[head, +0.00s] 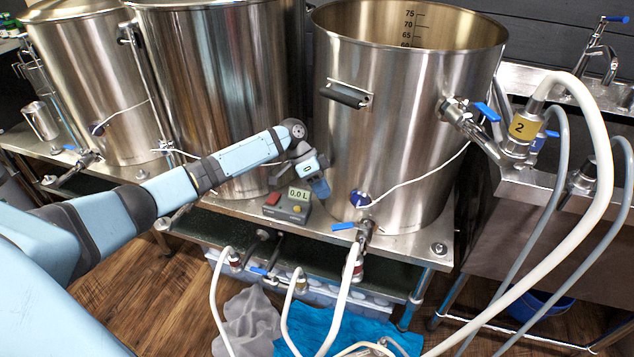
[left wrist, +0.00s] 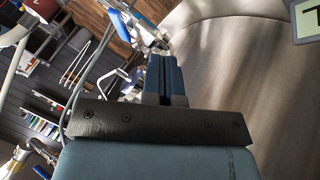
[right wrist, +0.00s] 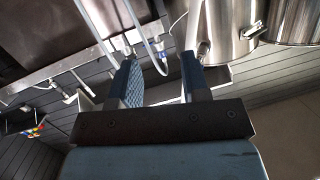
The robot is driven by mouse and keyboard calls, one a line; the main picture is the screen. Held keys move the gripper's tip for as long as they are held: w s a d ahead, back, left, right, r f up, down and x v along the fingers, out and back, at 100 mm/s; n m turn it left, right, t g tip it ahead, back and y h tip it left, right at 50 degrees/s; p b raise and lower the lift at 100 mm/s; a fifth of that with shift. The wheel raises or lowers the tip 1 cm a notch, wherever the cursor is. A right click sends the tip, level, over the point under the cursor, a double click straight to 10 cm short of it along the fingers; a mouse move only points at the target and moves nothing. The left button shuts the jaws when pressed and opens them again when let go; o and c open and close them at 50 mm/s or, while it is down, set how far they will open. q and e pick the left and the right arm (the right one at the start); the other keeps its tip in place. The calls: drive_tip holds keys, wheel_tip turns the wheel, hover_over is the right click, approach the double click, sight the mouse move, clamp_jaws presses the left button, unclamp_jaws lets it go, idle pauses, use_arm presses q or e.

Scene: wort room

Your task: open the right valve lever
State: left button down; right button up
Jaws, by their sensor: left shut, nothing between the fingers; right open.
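The right kettle (head: 400,130) has a bottom valve (head: 366,232) whose blue lever (head: 343,226) points left, roughly across the outlet. A second valve high on its right side has a blue lever (head: 487,111). I cannot tell from the pictures which one the task names. My left gripper (head: 321,187) is in front of the kettle's lower left wall, above and left of the bottom lever and apart from it. In the left wrist view its fingers (left wrist: 164,75) are shut together and empty. My right gripper (right wrist: 160,76) shows only in the right wrist view, open and empty.
A small control box (head: 288,204) reading 0.0 L stands just below my left gripper. A round blue-backed fitting (head: 360,198) with a white cable sits on the kettle. A thick white hose (head: 600,150) loops at right. A sink bench (head: 560,190) stands right.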

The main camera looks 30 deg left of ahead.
sight(351, 226)
use_arm(q)
drive_tip(key=s+d+f+b, duration=0.1)
drive_tip(key=s+d+f, duration=0.2)
drive_tip(key=d, duration=0.2)
drive_tip(key=shift+d+f, duration=0.2)
drive_tip(key=shift+f, duration=0.05)
use_arm(e)
drive_tip(key=r, duration=0.1)
drive_tip(key=a+r+t, duration=0.1)
drive_tip(key=r+y, duration=0.1)
drive_tip(key=shift+w+a, duration=0.2)
drive_tip(key=shift+w, duration=0.05)
drive_tip(key=shift+r, duration=0.2)
use_arm(q)
drive_tip(key=shift+s+d+r, duration=0.1)
